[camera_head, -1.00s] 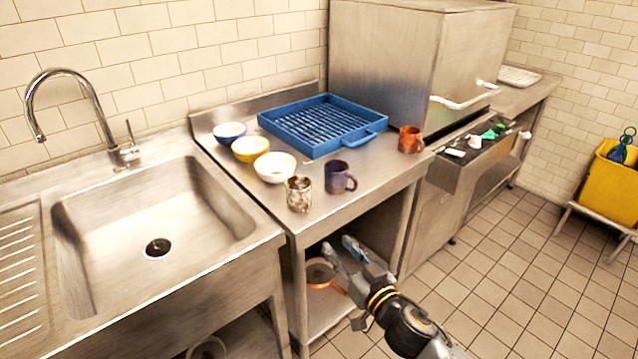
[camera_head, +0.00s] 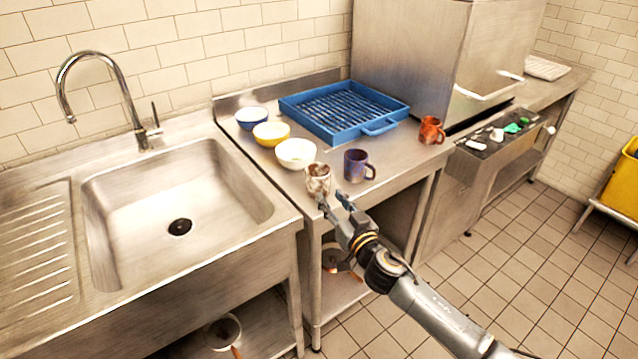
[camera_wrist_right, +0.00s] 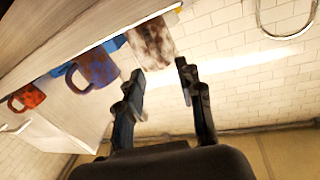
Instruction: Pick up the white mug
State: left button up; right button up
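The white mug, mottled with brown patches, (camera_head: 318,178) stands on the steel counter near its front edge. It also shows in the right wrist view (camera_wrist_right: 153,43), just beyond my fingertips. My right gripper (camera_head: 334,203) is open and empty in front of the mug, at about the counter's edge, with its fingers pointing toward it. In the right wrist view my right gripper (camera_wrist_right: 158,80) has its two fingers spread apart, and the mug lies ahead toward the left finger. I cannot tell whether a finger touches it. My left gripper is not in view.
A purple mug (camera_head: 357,165) stands close to the right of the white mug. A white bowl (camera_head: 296,153), yellow bowl (camera_head: 270,134) and blue bowl (camera_head: 251,118) line the left. A blue rack (camera_head: 388,119) and orange mug (camera_head: 431,130) are behind. The sink (camera_head: 110,200) is at left.

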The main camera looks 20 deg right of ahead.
aim_at(320, 180)
jog(key=shift+w+a+f, duration=0.1)
jog(key=shift+w+a, duration=0.05)
jog(key=shift+w, duration=0.6)
jog(key=shift+w+a, duration=0.1)
jog(key=shift+w, duration=0.6)
jog(key=shift+c, duration=0.2)
grip_shut()
jog(key=shift+r, duration=0.7)
jog(key=r, duration=0.1)
jog(key=r+p, duration=0.1)
jog(key=shift+s+a+r, duration=0.1)
jog(key=shift+s+r, duration=0.1)
jog(key=shift+r, duration=0.1)
jog(key=s+a+r, duration=0.3)
jog(key=s+r, duration=0.6)
jog(key=s, duration=0.4)
jog(key=shift+a+b, duration=0.35)
jog(key=shift+b, duration=0.1)
